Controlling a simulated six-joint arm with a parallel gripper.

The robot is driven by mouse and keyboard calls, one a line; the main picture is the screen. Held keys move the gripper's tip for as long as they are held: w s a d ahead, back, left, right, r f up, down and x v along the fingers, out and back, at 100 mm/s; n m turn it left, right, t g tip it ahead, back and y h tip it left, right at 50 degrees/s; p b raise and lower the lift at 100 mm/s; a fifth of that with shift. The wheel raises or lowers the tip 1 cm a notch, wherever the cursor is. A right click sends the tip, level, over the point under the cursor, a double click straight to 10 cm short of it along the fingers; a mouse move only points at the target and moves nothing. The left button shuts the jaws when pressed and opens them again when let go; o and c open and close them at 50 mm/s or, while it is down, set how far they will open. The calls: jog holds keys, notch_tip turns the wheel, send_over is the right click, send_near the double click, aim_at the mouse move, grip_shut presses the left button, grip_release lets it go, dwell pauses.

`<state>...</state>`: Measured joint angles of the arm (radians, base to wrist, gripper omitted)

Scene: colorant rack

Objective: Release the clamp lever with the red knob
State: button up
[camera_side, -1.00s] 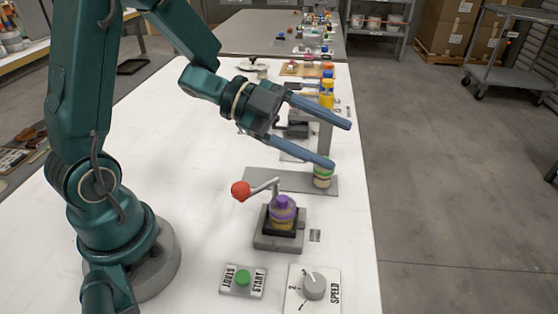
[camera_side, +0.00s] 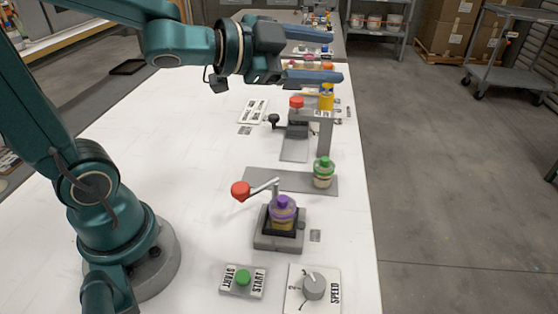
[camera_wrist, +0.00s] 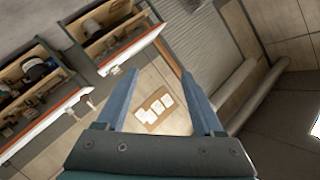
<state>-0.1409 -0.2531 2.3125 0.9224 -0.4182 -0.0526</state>
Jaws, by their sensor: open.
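The red knob (camera_side: 241,191) sits at the left end of a grey clamp lever (camera_side: 263,188) in the side view. The lever reaches to a grey clamp base (camera_side: 279,243) that holds a purple-capped bottle (camera_side: 282,212). My gripper (camera_side: 340,56) is open and empty, high up and well beyond the clamp, toward the far part of the table. Its blue fingers also show in the wrist view (camera_wrist: 160,82), spread apart with nothing between them. The wrist view does not show the clamp or the knob.
A green-capped bottle (camera_side: 323,173) stands on a grey plate (camera_side: 262,180) behind the clamp. A start button (camera_side: 242,278) and a speed dial (camera_side: 313,287) lie in front. The table's left-middle is clear.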

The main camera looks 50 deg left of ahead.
jog(key=shift+a, duration=0.1)
jog(key=c, duration=0.6)
jog(key=shift+a+f+g+y, duration=0.3)
jog(key=shift+a+f+y, duration=0.1)
jog(key=shift+a+y, duration=0.1)
grip_shut()
jog(key=a+f+n+g+y, duration=0.1)
jog(key=a+f+g+y, duration=0.1)
jog(key=a+y, duration=0.35)
jog(key=m+g, duration=1)
jog(key=g, duration=0.2)
send_near(249, 195)
jog(key=s+d+r, duration=0.2)
jog(key=d, duration=0.5)
jog(key=shift+y, duration=0.45)
jog(key=shift+w+a+f, duration=0.25)
jog(key=shift+a+f, duration=1)
jog(key=shift+f, duration=0.2)
jog(key=shift+w+a+f, duration=0.2)
jog(key=shift+a+f, duration=1.1)
jog(key=shift+f, duration=0.1)
jog(key=shift+w+a+f, duration=0.25)
jog(key=shift+a+f, duration=1)
jog(key=shift+f, duration=0.2)
